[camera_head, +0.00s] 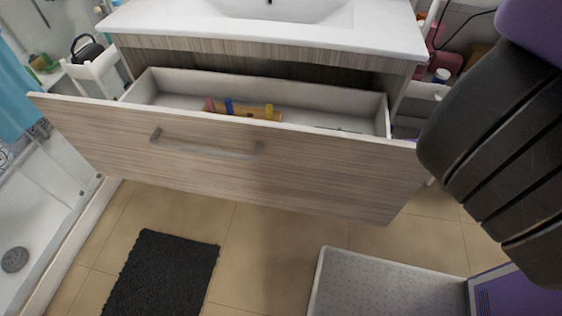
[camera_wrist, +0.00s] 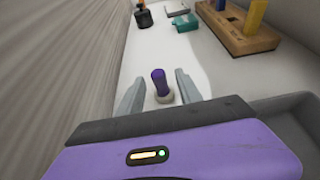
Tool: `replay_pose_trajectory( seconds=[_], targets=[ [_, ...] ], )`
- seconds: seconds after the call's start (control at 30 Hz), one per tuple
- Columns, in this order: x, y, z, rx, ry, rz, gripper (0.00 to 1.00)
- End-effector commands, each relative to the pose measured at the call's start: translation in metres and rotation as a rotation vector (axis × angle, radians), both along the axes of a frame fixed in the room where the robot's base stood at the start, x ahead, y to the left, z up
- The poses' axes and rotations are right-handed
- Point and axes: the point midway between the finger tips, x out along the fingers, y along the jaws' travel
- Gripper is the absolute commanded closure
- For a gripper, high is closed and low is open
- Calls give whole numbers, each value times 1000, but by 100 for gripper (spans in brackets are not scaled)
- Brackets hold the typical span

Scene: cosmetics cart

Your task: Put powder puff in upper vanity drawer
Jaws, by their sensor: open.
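In the wrist view, a small upright thing with a purple handle and a pale round base, seemingly the powder puff (camera_wrist: 160,85), stands on a white surface (camera_wrist: 205,75). My gripper (camera_wrist: 159,90) is open, with one finger on either side of it. Whether the fingers touch it cannot be told. In the head view, the upper vanity drawer (camera_head: 215,165) is pulled out, with its inside showing. A wooden holder with coloured pieces (camera_head: 245,111) lies in it. The gripper and puff are not visible in the head view.
A wooden block with upright pieces (camera_wrist: 247,37), a teal item (camera_wrist: 185,23) and a dark jar (camera_wrist: 143,18) stand beyond the puff. A grey striped panel (camera_wrist: 60,55) runs close along the left. The white sink counter (camera_head: 330,38) overhangs the drawer.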

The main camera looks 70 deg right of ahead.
Motion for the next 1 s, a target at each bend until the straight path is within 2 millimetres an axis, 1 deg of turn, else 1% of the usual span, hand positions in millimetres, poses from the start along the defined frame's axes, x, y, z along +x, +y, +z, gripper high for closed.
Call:
replay_pose_trajectory(
  seconds=[0.03, 0.2, 0.3, 0.4, 0.53, 1.0],
  targets=[
    [-12, -1, 5, 0, 1, -3, 58],
    [-40, -3, 16, 0, 1, -2, 58],
    [-50, -4, 21, 0, 0, -1, 58],
    [-57, -4, 24, 0, 0, 0, 58],
    [-60, -4, 25, 1, -1, 2, 58],
    [-60, -4, 25, 0, -1, 1, 58]
  ],
)
